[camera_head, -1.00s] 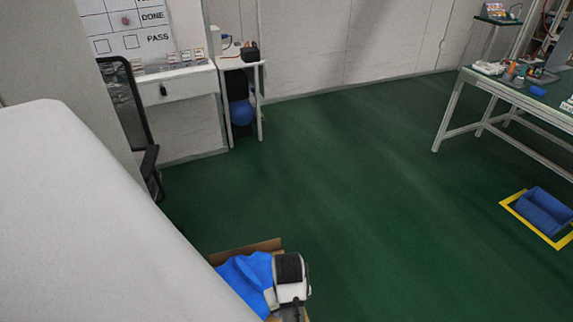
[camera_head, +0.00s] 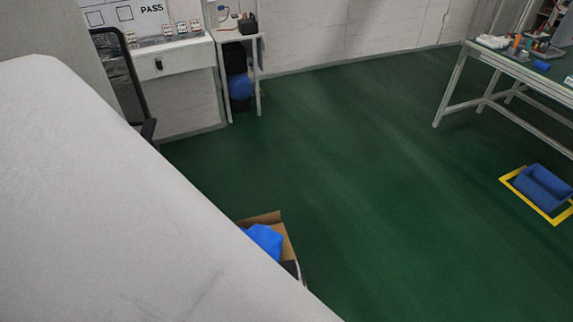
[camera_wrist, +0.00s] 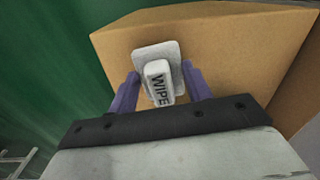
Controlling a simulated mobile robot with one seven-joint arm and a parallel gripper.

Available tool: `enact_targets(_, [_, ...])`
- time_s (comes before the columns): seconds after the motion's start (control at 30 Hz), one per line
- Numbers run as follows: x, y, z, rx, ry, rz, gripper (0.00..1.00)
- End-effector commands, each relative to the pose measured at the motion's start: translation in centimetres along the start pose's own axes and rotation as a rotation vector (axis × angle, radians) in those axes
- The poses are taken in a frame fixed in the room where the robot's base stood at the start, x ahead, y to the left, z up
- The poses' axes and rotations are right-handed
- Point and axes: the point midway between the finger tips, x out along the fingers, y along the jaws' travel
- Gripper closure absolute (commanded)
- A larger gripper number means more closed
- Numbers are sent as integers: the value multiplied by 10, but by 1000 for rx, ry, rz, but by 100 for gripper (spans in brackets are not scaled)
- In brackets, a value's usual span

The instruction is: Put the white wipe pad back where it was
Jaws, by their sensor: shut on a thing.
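In the wrist view, my gripper (camera_wrist: 160,83) is shut on the white wipe pad (camera_wrist: 154,54). The pad has a raised grip block marked "WIPE" held between the two purple fingers, and a wider flat part beyond it. The pad is in front of a brown cardboard box (camera_wrist: 225,50); I cannot tell whether it touches the box. In the head view, my gripper and the pad are hidden behind a large pale shape.
In the head view, an open cardboard box (camera_head: 264,217) with blue material (camera_head: 265,238) stands on the green floor, partly covered by the pale shape. A blue bin (camera_head: 545,187) sits within a yellow floor marking at right. A workbench (camera_head: 500,60) stands behind it. The middle floor is clear.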

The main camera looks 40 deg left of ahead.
Motion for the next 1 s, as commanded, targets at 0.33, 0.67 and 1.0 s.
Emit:
enact_targets(0.33, [22, 0, 0, 0, 2, 0, 69])
enact_targets(0.67, [22, 0, 0, 0, 1, 0, 29])
enact_targets(1.0, [5, 0, -1, 1, 3, 0, 29])
